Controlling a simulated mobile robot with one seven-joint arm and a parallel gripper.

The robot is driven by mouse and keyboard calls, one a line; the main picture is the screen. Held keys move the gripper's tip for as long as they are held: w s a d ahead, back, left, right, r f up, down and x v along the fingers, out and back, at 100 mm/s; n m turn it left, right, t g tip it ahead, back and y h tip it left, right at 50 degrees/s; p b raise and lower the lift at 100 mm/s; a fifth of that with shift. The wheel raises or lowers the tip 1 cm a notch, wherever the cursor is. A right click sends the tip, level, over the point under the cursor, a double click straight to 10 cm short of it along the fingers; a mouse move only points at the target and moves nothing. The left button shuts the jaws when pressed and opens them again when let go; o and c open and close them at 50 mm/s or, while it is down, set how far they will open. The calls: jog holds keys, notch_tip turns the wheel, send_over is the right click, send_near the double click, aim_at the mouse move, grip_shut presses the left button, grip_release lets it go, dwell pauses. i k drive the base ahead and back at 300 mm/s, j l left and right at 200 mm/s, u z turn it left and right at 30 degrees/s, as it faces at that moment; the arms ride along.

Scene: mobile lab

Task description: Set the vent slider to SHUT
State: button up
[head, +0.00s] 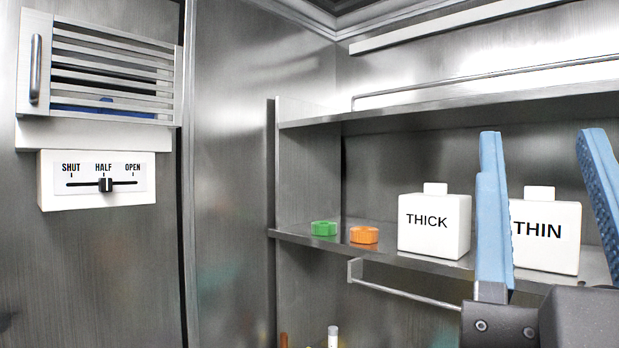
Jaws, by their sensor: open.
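The vent slider (106,185) is a small black knob on a horizontal slot in a white box (96,202) on the left wall. The labels above the slot read SHUT at left, HALF in the middle and OPEN at right. The knob stands at HALF. The slatted vent (112,75) with a metal handle is above the box, and dark gaps show between its slats. My gripper (543,145) is at the right, with its two blue fingers wide apart and pointing up. It is open, far from the slider, and in front of the shelf.
A metal shelf (290,236) holds a green cap (324,228), an orange cap (364,235), a white THICK bottle (434,240) and a white THIN bottle (560,252), partly hidden by my fingers. A rail (405,294) runs below the shelf. The space before the slider box looks clear.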

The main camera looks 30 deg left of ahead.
aim_at(104, 184)
jog(key=u, duration=1.75)
